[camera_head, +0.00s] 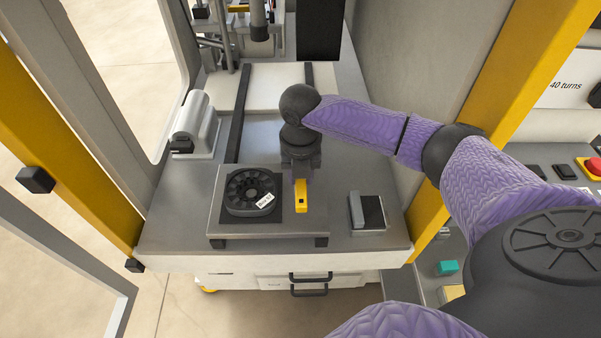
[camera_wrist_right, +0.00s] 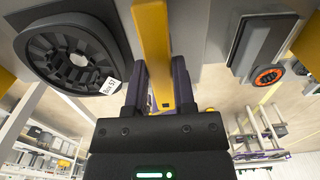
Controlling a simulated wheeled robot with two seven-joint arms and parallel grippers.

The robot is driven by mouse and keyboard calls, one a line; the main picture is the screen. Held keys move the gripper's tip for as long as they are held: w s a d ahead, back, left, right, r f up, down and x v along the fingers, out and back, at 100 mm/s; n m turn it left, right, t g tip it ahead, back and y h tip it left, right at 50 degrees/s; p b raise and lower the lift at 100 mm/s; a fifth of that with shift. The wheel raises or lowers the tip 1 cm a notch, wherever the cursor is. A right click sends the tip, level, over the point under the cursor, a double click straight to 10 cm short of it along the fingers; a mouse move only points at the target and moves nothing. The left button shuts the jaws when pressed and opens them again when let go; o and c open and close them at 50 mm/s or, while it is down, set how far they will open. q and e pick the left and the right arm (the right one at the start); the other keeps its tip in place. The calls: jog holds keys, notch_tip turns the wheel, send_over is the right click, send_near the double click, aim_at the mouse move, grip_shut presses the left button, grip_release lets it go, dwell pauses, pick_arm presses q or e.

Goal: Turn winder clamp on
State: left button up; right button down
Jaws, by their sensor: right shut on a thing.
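The winder clamp (camera_head: 301,200) is a small yellow lever on the grey fixture plate (camera_head: 228,227). It also shows as a yellow bar in the right wrist view (camera_wrist_right: 151,35). My right gripper (camera_head: 300,178) reaches down onto the clamp from behind. Its two fingers (camera_wrist_right: 158,82) are shut on the yellow lever, one on each side. A round black slotted part (camera_head: 249,191) with a white label sits on a dark square pad just left of the clamp. My left gripper is not in view.
A small grey and black block (camera_head: 368,211) stands on the bench to the right. A light grey cylindrical unit (camera_head: 194,126) stands at the left. Yellow frame posts (camera_head: 429,204) bound the bench on both sides. Bare bench top lies between the fixture and the block.

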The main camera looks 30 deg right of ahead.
jog(key=shift+s+r+m+p, duration=0.15)
jog(key=shift+m+p, duration=0.25)
jog(key=shift+p, duration=0.4)
jog(key=m+p, duration=0.4)
jog(key=shift+p, duration=0.35)
jog(key=shift+m+p, duration=0.4)
jog(key=shift+m, duration=0.1)
jog(key=m+p, duration=0.3)
jog(key=m, duration=0.1)
jog(key=shift+s+d+m, duration=0.1)
jog(key=shift+m, duration=0.2)
jog(key=m+p, duration=0.2)
jog(key=m, duration=0.1)
jog(key=shift+s, duration=0.1)
jog(key=shift+m+p, duration=0.8)
jog(key=shift+m, duration=1.3)
jog(key=shift+f+m, duration=0.2)
jog(key=shift+m, duration=0.1)
